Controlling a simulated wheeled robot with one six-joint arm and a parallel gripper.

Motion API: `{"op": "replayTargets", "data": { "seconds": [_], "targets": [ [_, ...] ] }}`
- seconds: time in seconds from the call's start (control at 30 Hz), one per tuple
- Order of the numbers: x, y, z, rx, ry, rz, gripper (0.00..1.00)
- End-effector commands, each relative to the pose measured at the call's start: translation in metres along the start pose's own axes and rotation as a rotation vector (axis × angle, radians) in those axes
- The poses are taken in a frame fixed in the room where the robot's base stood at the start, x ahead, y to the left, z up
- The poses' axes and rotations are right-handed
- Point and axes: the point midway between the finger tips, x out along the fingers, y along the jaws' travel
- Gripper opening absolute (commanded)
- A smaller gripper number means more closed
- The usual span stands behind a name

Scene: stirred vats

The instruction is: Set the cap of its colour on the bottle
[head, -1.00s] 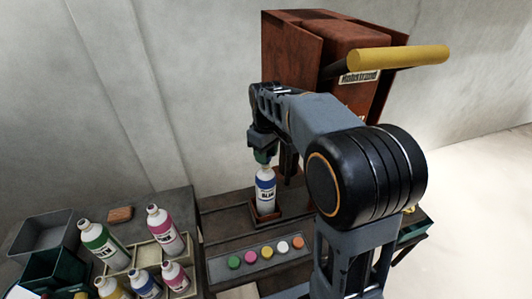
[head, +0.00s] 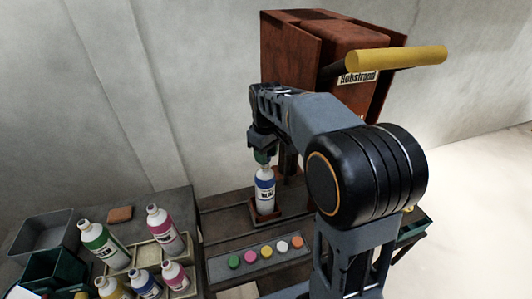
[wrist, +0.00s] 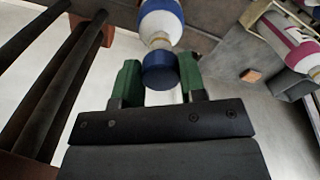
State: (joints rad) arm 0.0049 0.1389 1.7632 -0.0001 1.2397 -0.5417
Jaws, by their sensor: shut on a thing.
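A white bottle with a blue band (head: 265,188) stands upright in a small square holder (head: 283,212) on the dark bench. My gripper (head: 263,157), with green fingers, is directly above its neck, pointing down. In the wrist view my gripper (wrist: 160,76) is shut on a blue cap (wrist: 160,72). The cap lines up with the neck of the bottle (wrist: 160,22) and appears to be at its mouth. I cannot tell whether it is seated or just touching. In the head view my fingers hide the cap.
A grey strip (head: 219,269) holds green, pink, yellow, white and orange caps in front of the bottle. A crate (head: 148,254) of several coloured bottles stands at left, beside empty bins (head: 45,232). A rusty press (head: 335,75) with a yellow handle (head: 397,58) rises behind my arm.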

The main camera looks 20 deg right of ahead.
Motion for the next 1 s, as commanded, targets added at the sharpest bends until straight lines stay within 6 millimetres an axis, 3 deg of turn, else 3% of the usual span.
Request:
{"op": "replayTargets", "data": {
  "seconds": [0.47,1.0],
  "targets": [
    [0.002,0.000,0.000,0.000,0.000,0.000,0.17],
    [0.019,0.000,0.000,0.000,0.000,0.000,0.17]
  ]
}}
